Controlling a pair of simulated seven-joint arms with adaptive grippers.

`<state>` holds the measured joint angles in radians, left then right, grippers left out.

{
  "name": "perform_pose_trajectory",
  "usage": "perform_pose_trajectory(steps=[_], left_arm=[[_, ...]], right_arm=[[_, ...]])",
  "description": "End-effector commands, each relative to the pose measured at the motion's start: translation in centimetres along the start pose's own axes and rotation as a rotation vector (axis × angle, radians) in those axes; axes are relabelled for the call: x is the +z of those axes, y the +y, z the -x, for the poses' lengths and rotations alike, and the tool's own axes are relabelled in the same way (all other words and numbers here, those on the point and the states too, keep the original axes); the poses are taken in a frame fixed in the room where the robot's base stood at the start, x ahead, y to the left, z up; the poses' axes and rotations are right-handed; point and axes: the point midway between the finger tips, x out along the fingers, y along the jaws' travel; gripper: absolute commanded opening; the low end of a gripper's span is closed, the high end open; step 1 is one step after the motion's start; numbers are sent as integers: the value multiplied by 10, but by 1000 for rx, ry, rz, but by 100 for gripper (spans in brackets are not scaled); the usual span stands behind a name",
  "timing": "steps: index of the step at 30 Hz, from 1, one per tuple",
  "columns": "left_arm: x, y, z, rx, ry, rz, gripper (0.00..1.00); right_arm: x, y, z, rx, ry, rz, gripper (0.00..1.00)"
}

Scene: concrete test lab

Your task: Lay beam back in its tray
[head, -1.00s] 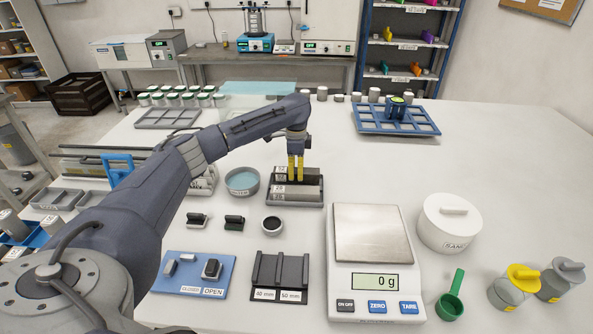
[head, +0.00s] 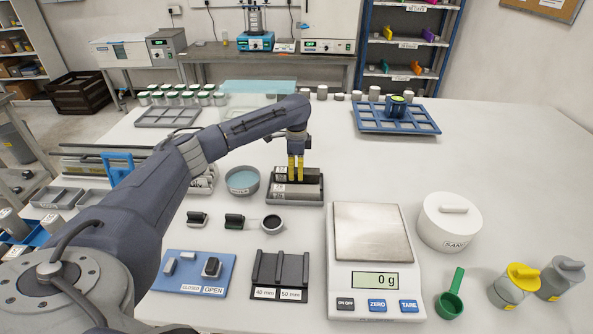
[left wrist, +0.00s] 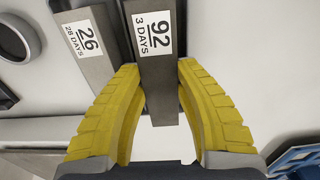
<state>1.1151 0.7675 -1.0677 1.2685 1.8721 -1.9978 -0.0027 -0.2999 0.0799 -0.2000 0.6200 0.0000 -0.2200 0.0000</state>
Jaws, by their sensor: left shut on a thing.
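My left gripper (head: 296,168) points down with its yellow fingers shut on a dark grey beam (head: 312,174). In the left wrist view this beam (left wrist: 158,85), labelled 92, 3 DAYS, lies between the two fingers. It is at the back part of a grey tray (head: 296,204), low over it or in it; I cannot tell whether it touches the tray's floor. A second beam (head: 300,192) lies in the front part of the tray. The left wrist view shows a beam (left wrist: 88,48) labelled 26, 28 DAYS, alongside the held one. My right gripper is not in view.
A round dish of water (head: 242,181) stands left of the tray. A balance (head: 374,260) reading 0 g is in front to the right, beside a white lidded pot (head: 450,225). A blue rack (head: 395,118) stands at the back right.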

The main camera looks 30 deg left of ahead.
Motion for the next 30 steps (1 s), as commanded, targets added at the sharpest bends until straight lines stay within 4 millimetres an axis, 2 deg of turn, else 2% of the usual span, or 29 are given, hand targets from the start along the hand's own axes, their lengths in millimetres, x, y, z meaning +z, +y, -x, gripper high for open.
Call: perform_pose_trajectory(steps=[12,30], left_arm=[[0,0,0,-1,1,0,0],[0,0,-12,-1,1,0,0]], right_arm=[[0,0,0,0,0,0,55],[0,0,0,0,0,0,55]])
